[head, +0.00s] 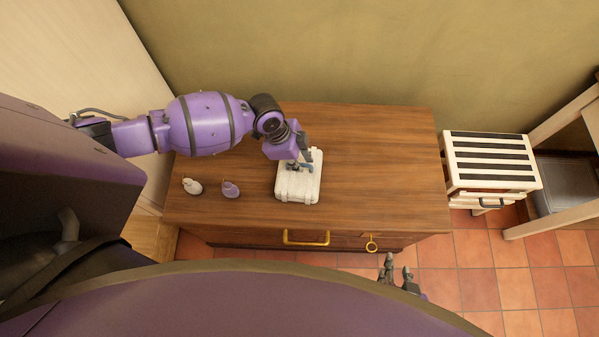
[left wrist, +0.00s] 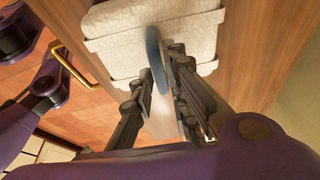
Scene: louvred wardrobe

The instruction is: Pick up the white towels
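My left gripper (head: 299,165) is pointed down over the stack's upper part. In the left wrist view, a thin blue-grey disc (left wrist: 155,60) and a pale strip (left wrist: 162,115) stand between the fingers of my left gripper (left wrist: 160,72). I cannot tell whether the fingers press on them or touch the towels. My right gripper (head: 398,270) is empty, fingers apart, beyond the chest's front edge.
A small white object (head: 192,186) and a small purple one (head: 230,189) sit left of the towels on the wooden chest (head: 385,165). The chest front has a brass handle (head: 306,238) and a ring (head: 371,244). A slatted white cabinet (head: 490,160) stands right. The chest's right side is clear.

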